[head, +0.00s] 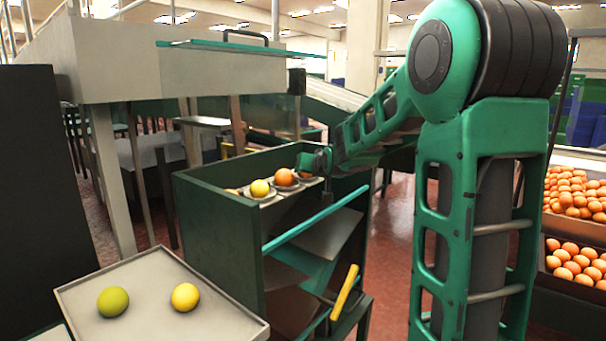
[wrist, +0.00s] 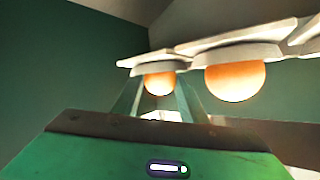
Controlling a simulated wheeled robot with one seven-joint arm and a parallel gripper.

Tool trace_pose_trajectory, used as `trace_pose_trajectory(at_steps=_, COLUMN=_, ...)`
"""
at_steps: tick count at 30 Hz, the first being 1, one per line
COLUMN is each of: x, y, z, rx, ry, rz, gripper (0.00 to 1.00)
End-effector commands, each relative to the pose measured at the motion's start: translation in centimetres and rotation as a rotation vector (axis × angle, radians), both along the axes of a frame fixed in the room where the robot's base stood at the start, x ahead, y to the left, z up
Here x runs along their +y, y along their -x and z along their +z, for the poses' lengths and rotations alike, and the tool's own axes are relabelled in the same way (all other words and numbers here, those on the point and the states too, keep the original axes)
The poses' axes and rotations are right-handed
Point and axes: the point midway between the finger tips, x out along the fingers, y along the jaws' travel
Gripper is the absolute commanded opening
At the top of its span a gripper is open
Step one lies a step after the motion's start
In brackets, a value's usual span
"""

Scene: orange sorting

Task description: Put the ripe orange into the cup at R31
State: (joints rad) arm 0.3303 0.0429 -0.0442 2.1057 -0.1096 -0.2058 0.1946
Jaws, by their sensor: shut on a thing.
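My gripper (head: 312,162) is at the top of the dark green cabinet, shut on an orange fruit (head: 303,160). In the wrist view, which looks upside down, its fingers (wrist: 158,100) flank the held orange (wrist: 158,83). The orange is at a pale cup (wrist: 150,69); I cannot tell whether it rests there. Beside it, another orange fruit (head: 284,177) sits in a pale cup (head: 287,187) and also shows in the wrist view (wrist: 235,82). A yellow fruit (head: 260,188) sits in the row too. No R31 label is readable.
The dark green cabinet (head: 215,225) has sloping shelves and a teal bar (head: 315,216). A tray (head: 150,320) in front holds a green fruit (head: 113,301) and a yellow fruit (head: 185,297). Crates of orange fruit (head: 575,195) stand at the right.

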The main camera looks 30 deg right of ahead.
Motion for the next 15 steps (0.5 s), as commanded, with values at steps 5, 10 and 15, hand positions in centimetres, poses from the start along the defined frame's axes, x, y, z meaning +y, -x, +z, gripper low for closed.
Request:
trace_pose_trajectory(at_steps=5, x=0.02, y=-0.01, z=-0.06, rx=0.000, ry=0.000, rz=0.000, gripper=0.16)
trace_pose_trajectory(at_steps=10, x=0.03, y=-0.01, z=-0.16, rx=0.000, ry=0.000, rz=0.000, gripper=0.46)
trace_pose_trajectory(at_steps=15, x=0.03, y=-0.01, z=-0.14, rx=0.000, ry=0.000, rz=0.000, gripper=0.46)
